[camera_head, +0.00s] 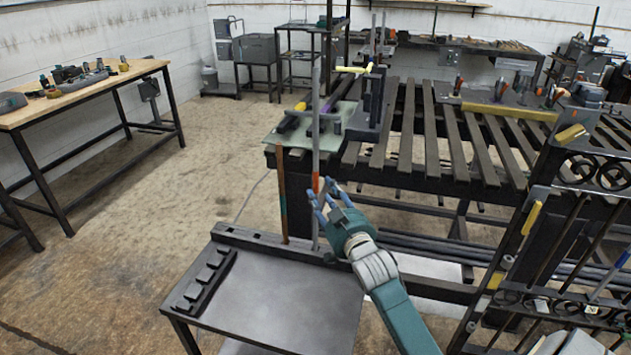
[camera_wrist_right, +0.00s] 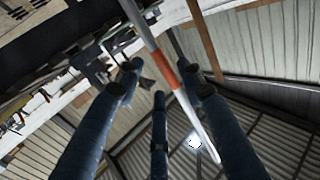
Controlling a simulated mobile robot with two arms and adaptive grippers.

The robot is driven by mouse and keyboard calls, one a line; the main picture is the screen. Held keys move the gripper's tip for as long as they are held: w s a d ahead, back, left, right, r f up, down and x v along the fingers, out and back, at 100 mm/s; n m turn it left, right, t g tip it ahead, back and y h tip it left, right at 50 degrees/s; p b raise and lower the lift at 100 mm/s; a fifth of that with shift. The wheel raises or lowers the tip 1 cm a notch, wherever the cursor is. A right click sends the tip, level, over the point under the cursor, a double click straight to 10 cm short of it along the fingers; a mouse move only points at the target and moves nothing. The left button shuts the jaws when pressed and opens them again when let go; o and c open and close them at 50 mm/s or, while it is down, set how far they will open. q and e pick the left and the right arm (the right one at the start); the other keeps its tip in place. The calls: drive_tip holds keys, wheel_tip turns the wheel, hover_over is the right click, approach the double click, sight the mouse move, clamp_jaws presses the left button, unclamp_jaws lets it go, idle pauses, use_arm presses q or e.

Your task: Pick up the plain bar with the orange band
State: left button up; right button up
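The plain grey bar (camera_head: 316,130) stands upright in the rack at the back of a small low table. Its orange band (camera_head: 315,182) is partway up, level with my right gripper (camera_head: 326,193). The gripper's blue fingers are spread. In the right wrist view the bar (camera_wrist_right: 189,112) passes near the fingertips, with the orange band (camera_wrist_right: 165,76) between the two outer fingers. The fingers are not closed on it, and I cannot tell whether any finger touches it. My left gripper is not in view.
A brown bar (camera_head: 282,200) with a teal band stands left of the grey bar in the rack (camera_head: 262,241). A large slatted bench (camera_head: 425,180) with tools is behind and right. A scrollwork gate (camera_head: 560,240) is at right. Open floor (camera_head: 150,230) lies left.

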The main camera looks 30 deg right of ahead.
sight(317, 181)
drive_tip(key=shift+r+p+x, duration=0.2)
drive_tip(key=shift+p+x, duration=0.1)
drive_tip(key=shift+x, duration=1.05)
drive_tip(key=shift+r+p+x, duration=0.25)
drive_tip(key=shift+x, duration=1.1)
drive_tip(key=shift+s, duration=0.1)
clamp_jaws()
drive_tip(key=shift+r, duration=0.25)
